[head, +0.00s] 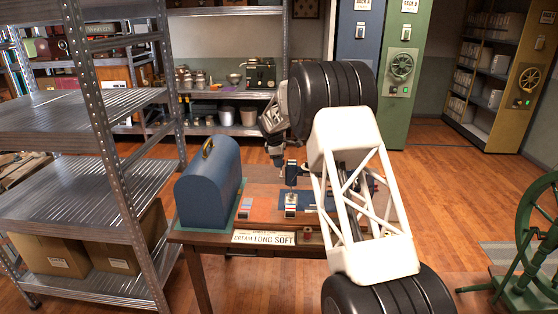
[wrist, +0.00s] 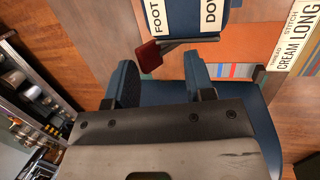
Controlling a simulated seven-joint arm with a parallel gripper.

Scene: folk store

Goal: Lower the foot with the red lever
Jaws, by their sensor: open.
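The red lever (wrist: 148,56) sticks out on a dark metal arm beside a blue machine part (wrist: 228,17) in the wrist view. White labels (wrist: 170,14) reading "FOOT" and "DO…" are on that blue part, cut off by the picture edge. My gripper (wrist: 161,62) is open, with its two blue fingers spread apart. The lever shows between and just past the fingertips, and no grip on it shows. In the head view my gripper (head: 277,160) points down over the worktable (head: 195,238). My arm hides much of the machine there, and I cannot make out the lever.
A blue domed case (head: 208,188) with a gold handle stands at the table's left. A lettered card (head: 264,238) is at the front edge, with orange and blue pieces behind it. Metal shelving (head: 85,115) stands left, and a green wheeled machine (head: 530,245) stands right.

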